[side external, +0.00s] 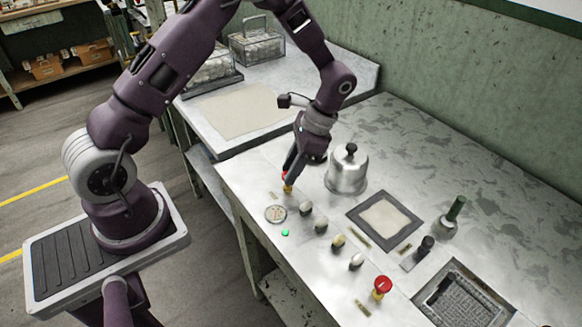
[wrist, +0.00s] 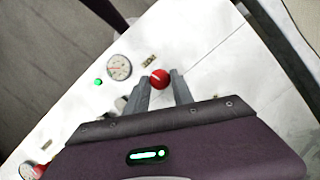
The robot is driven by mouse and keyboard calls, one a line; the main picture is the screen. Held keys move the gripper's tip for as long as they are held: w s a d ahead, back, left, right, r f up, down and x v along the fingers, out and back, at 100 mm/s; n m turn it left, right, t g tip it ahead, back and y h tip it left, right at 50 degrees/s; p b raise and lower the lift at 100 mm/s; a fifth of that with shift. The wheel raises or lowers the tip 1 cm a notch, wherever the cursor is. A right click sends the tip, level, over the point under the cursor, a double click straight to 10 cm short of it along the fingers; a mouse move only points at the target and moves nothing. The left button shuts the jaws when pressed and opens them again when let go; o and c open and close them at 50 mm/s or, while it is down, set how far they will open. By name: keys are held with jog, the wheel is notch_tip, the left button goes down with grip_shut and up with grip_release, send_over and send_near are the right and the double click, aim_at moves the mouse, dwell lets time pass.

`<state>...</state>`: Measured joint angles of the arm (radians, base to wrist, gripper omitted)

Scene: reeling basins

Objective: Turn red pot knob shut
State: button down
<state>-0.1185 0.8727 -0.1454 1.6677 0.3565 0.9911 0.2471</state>
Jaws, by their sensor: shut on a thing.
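A small red knob (wrist: 159,78) sits between my gripper's fingertips in the wrist view. In the side view its red edge (side external: 284,176) shows beside the fingers, with a yellow part under it at the counter's left end. My gripper (side external: 289,177) points down and is shut on the red knob; it also shows in the wrist view (wrist: 160,82). The fingers hide part of the knob in the side view, and I cannot tell its turn angle. A steel pot with a domed lid and black handle (side external: 346,176) stands to the right of the gripper.
A round gauge (side external: 276,213) and green light (side external: 285,233) lie near the knob. A framed pad (side external: 384,217), green-handled tool (side external: 455,210) and sunken basin (side external: 460,300) lie further right.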

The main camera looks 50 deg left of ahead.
jog(key=shift+s+d+m+t+y, duration=0.1)
jog(key=shift+m+t+y, duration=0.3)
jog(key=shift+m, duration=1.2)
jog(key=c, duration=1.1)
grip_release()
jog(key=v, duration=0.7)
jog(key=shift+d, duration=0.1)
jog(key=shift+r, duration=0.1)
